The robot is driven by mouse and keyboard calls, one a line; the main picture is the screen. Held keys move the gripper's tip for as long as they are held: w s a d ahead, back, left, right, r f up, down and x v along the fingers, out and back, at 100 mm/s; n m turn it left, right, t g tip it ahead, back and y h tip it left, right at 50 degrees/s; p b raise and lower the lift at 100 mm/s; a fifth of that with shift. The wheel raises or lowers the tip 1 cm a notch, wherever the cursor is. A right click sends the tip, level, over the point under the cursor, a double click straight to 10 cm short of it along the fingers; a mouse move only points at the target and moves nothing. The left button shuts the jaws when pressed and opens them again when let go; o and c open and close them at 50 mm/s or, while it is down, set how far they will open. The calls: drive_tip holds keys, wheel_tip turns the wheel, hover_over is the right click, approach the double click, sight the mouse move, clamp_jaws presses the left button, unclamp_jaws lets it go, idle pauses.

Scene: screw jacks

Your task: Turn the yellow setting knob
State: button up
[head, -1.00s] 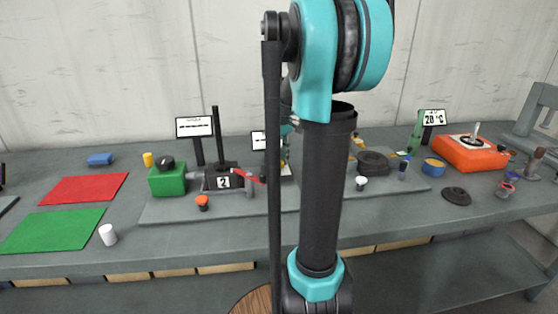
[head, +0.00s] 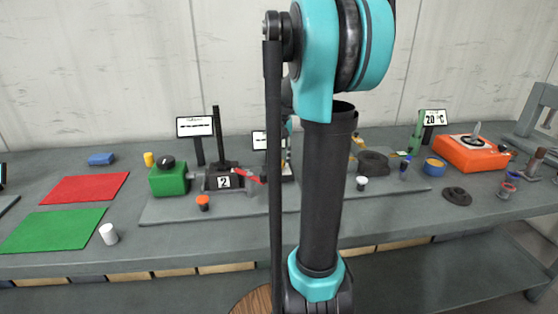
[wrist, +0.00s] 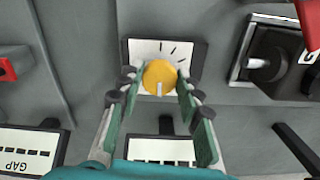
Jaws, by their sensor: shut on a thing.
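The yellow setting knob (wrist: 159,74) sits on a white dial plate (wrist: 187,48) with black tick marks, near the middle of the wrist view. A pale pointer line on the knob points toward the bottom of the picture. My gripper (wrist: 159,80) has its two green-padded fingers on either side of the knob and is shut on it. In the head view my own arm stands in front of the middle of the bench and hides the knob and the gripper.
A white display (wrist: 165,150) lies below the knob in the wrist view, and a GAP display (wrist: 28,148) is at lower left. A dark device with a light lever (wrist: 262,64) is at right. In the head view, a green block (head: 168,180) and an orange device (head: 470,153) flank my arm.

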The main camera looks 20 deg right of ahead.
sight(279, 162)
drive_tip(key=shift+m, duration=0.3)
idle(0.4)
drive_tip(key=o, duration=1.2)
drive_tip(key=shift+c, duration=0.2)
drive_tip(key=shift+r, duration=0.1)
wheel_tip(279, 162, up, 12)
drive_tip(key=shift+s, duration=0.1)
